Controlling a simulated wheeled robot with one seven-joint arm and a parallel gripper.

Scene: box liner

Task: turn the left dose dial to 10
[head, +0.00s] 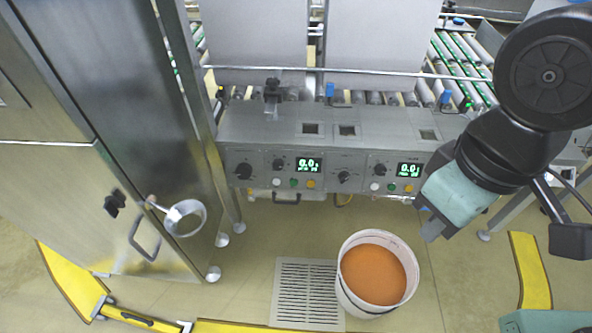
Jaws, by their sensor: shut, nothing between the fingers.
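The left control panel has a large black dial (244,171) at its left end. It looks like the left dose dial; its scale marks are too small to read. My gripper (431,228) is shut and empty, in front of the right end of the machine. It is well to the right of the left dial, touching nothing that I can see.
The right panel has a similar black dial (344,176) and its own display (410,170). Smaller knobs and coloured buttons sit nearby. A bucket of orange material (342,291) stands on the floor in front. A steel cabinet (150,200) stands close on the left.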

